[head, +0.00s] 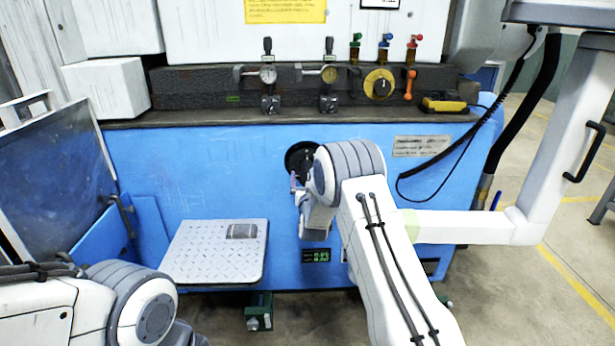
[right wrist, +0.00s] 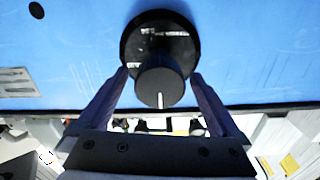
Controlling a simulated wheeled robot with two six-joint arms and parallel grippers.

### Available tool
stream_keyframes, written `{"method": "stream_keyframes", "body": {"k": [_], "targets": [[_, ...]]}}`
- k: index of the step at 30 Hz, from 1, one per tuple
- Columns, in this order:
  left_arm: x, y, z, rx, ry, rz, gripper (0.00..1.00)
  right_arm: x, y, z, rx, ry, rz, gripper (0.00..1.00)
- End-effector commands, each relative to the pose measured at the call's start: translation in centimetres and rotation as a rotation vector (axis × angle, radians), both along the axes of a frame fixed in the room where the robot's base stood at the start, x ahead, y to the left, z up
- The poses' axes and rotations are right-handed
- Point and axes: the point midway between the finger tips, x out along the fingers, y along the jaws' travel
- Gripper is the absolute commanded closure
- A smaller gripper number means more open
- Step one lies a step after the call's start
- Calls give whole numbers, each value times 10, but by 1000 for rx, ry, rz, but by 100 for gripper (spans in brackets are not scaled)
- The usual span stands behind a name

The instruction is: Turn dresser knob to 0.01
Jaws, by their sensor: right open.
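The dresser knob (head: 299,158) is a black round dial on the blue front panel, partly hidden by my right arm in the head view. In the right wrist view its raised grip (right wrist: 162,88) shows a white line toward the picture's bottom, over a wider black disc (right wrist: 143,42) with white marks. My right gripper (right wrist: 159,73) is open, with one finger on either side of the grip and gaps visible between them. In the head view my right gripper (head: 296,187) is at the knob, mostly hidden. My left arm shows at the lower left; its gripper is out of the picture.
A small green-digit display (head: 316,255) sits below the knob, too small to read surely. A tread-plate step (head: 215,252) juts out at left. Gauges, valves and a yellow dial (head: 380,84) line the dark ledge above. A white swing arm (head: 490,226) stands at right.

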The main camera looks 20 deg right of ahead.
Motion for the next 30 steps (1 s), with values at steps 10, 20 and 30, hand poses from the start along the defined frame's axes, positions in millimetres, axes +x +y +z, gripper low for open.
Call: {"method": "stream_keyframes", "body": {"k": [10,20,30], "targets": [[0,0,-5,0,0,0,100,33,-10,0,-1,1,0,1],[0,0,-5,0,0,0,100,35,-10,0,0,2,0,8],[0,0,-6,0,0,0,100,34,-10,0,4,1,0,86]]}}
